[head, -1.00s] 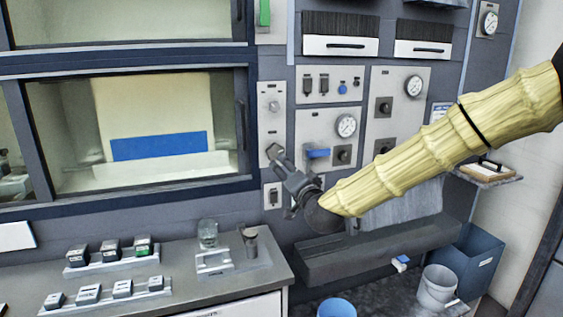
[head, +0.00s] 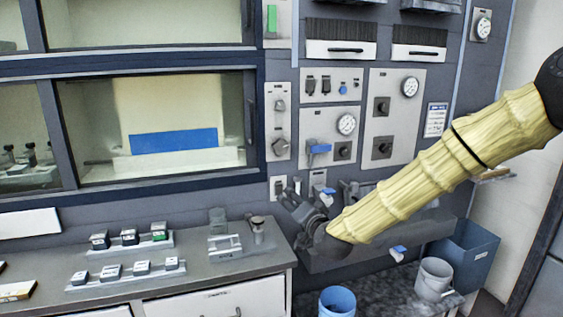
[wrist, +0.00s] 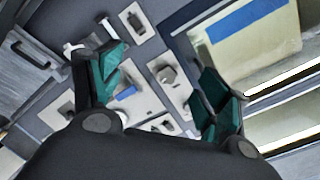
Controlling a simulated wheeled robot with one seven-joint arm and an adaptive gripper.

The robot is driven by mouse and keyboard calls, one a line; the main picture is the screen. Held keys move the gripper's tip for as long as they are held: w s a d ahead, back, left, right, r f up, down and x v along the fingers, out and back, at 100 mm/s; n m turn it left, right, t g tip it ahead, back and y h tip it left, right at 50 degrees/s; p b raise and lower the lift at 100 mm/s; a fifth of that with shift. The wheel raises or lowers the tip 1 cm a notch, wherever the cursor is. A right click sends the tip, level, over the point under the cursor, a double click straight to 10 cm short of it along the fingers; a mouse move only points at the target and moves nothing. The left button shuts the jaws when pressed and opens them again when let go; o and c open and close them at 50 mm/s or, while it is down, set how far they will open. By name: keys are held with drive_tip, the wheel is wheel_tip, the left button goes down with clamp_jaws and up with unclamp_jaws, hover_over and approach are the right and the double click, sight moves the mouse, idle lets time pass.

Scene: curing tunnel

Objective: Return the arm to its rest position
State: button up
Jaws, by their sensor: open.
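My arm, in a yellow ribbed sleeve, reaches in from the right of the head view. My gripper (head: 291,195) is at its lower left end, in front of the lower part of the control panel (head: 332,131) and just right of the counter. In the wrist view its two green-padded fingers (wrist: 160,98) stand wide apart with nothing between them. Behind them the panel shows tilted, with a blue handle (wrist: 125,93) and a grey knob. My gripper appears clear of the panel, though the exact gap cannot be told.
The counter (head: 200,270) at left holds several small blocks on racks (head: 120,245) and a stand with a cup. A glazed cabinet (head: 160,130) is above. A blue bucket (head: 337,302), a grey bucket (head: 434,279) and a blue bin (head: 466,255) stand at lower right.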

drive_tip(key=s+d+f+n+g+h, duration=0.1)
drive_tip(key=s+d+f+g, duration=0.1)
drive_tip(key=s+f, duration=0.65)
drive_tip(key=s+d+f+n+g, duration=0.1)
drive_tip(key=s+d+f+g, duration=0.2)
drive_tip(key=f, duration=1.1)
drive_tip(key=s+f+n+g+h, duration=0.1)
drive_tip(key=s+f+g, duration=0.1)
drive_tip(key=s+f, duration=0.7)
drive_tip(key=s+d+f+n+g+h, duration=0.1)
drive_tip(key=s+d+f+g, duration=0.2)
drive_tip(key=s+f, duration=0.3)
drive_tip(key=s+d+f+n+g+h, duration=0.1)
drive_tip(key=s+d+f, duration=0.5)
drive_tip(key=s, duration=1)
drive_tip(key=s+d+f+g+h, duration=0.1)
drive_tip(key=s+d+f+g, duration=0.3)
drive_tip(key=s, duration=0.7)
wheel_tip(320, 180, down, 2)
drive_tip(key=shift+s+d+f+n+g, duration=0.2)
drive_tip(key=shift+d+n+g, duration=0.1)
drive_tip(key=shift+n, duration=0.1)
